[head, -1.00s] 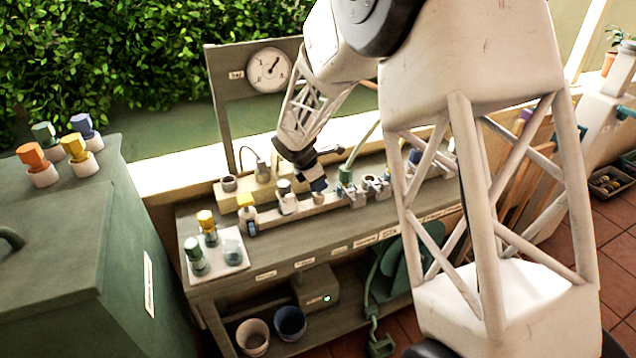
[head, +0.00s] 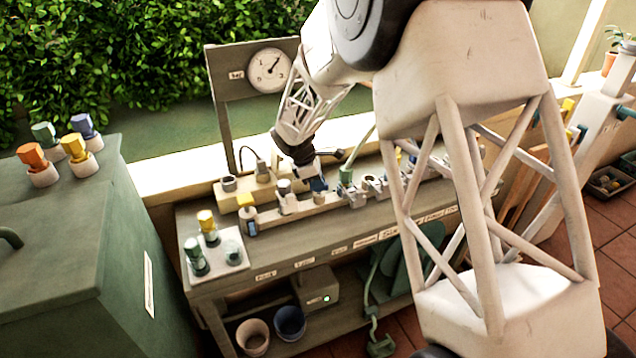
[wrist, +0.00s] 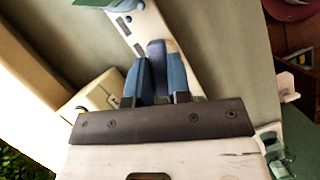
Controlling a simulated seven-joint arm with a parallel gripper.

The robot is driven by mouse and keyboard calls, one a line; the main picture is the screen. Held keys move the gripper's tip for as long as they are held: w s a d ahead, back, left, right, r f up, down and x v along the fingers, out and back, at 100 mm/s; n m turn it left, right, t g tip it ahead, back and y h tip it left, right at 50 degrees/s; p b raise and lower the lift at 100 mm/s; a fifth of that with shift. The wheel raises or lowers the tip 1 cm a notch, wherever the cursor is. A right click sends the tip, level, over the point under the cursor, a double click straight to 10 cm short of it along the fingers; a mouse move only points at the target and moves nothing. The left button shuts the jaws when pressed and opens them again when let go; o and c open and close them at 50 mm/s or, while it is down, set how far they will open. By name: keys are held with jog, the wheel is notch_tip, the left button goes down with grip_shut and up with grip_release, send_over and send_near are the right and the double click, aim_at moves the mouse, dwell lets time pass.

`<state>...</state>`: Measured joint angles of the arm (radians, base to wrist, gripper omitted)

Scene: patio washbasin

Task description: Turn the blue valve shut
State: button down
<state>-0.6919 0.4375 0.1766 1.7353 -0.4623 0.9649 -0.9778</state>
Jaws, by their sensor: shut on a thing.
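In the wrist view, my gripper (wrist: 157,60) has its two blue fingers closed on either side of a dark blue handle, the blue valve (wrist: 157,72). The valve sits on a pale bar (wrist: 152,24) with dark slots. In the head view, my gripper (head: 317,183) reaches down to the same bar on the bench, between a white-bodied fitting (head: 285,198) and a green-topped one (head: 346,176). The fingers hide most of the valve there, so its angle cannot be read.
A yellow-topped fitting (head: 246,201) stands left on the bar. A round gauge (head: 269,70) hangs on a post behind. A white plate (head: 231,261) with knobs lies at the bench's left end. A green cabinet (head: 60,240) stands left. Two pots (head: 253,338) sit below.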

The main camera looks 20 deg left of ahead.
jog(key=m+g, duration=0.1)
jog(key=m, duration=0.2)
jog(key=m+g, duration=0.1)
jog(key=m, duration=0.2)
jog(key=shift+w+m+g, duration=0.1)
jog(key=shift+m+g, duration=0.2)
jog(key=m+g, duration=0.1)
jog(key=m, duration=0.2)
jog(key=shift+m, duration=0.3)
jog(key=shift+w+m+g+y, duration=0.1)
jog(key=shift+m+g+y, duration=0.45)
jog(key=shift+m, duration=1.05)
jog(key=shift+g, duration=0.25)
jog(key=c, duration=1.1)
grip_release()
jog(key=shift+o, duration=0.2)
